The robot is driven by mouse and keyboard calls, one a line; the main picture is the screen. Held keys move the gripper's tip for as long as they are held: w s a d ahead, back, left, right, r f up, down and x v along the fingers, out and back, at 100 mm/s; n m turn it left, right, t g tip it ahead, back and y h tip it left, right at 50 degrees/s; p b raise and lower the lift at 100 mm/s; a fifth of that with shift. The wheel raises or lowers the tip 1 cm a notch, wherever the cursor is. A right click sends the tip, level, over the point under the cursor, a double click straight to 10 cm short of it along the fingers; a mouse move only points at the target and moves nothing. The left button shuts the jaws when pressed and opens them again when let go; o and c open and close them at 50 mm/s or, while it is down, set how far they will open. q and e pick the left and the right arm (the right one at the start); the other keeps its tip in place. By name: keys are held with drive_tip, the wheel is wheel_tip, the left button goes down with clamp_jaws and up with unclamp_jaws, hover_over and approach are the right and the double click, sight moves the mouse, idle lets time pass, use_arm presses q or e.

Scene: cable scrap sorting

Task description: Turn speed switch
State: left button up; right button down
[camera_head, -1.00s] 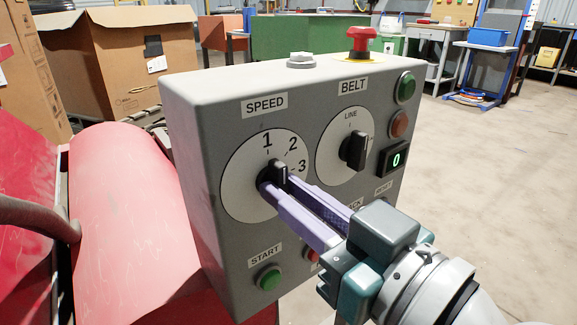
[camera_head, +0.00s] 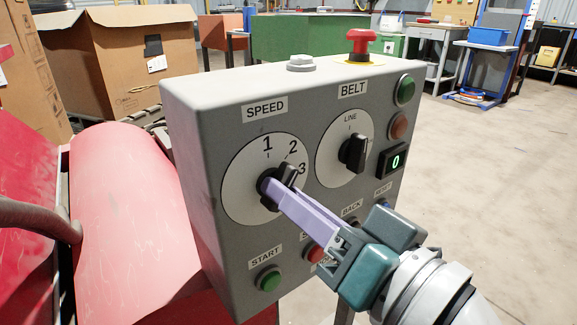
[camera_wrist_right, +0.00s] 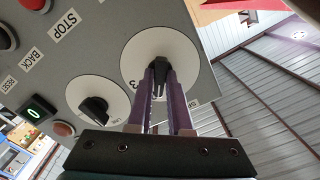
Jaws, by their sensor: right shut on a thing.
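The speed switch is a black knob (camera_head: 288,173) on a white round dial (camera_head: 239,178) marked 1, 2 and 3 under a SPEED label. Its grip bar is tilted to the upper right, roughly towards the 2 and 3 marks; the fingers partly hide it, so the exact setting is unclear. My right gripper (camera_head: 272,190) is shut on the knob, its purple fingers coming in from the lower right. In the right wrist view the knob (camera_wrist_right: 159,70) sits between the two fingertips. My left gripper is not in view.
The grey control box (camera_head: 215,85) also bears a belt knob (camera_head: 353,153), a green start button (camera_head: 269,279), a display reading 0 (camera_head: 396,159) and a red mushroom button (camera_head: 361,41) on top. Red machine panels (camera_head: 125,220) lie to the left. Open floor (camera_head: 490,190) is at right.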

drive_tip(key=shift+m, duration=0.7)
drive_tip(key=c, duration=0.8)
unclamp_jaws()
drive_tip(key=shift+c, duration=0.2)
drive_tip(key=p+v, duration=0.2)
drive_tip(key=v, duration=0.8)
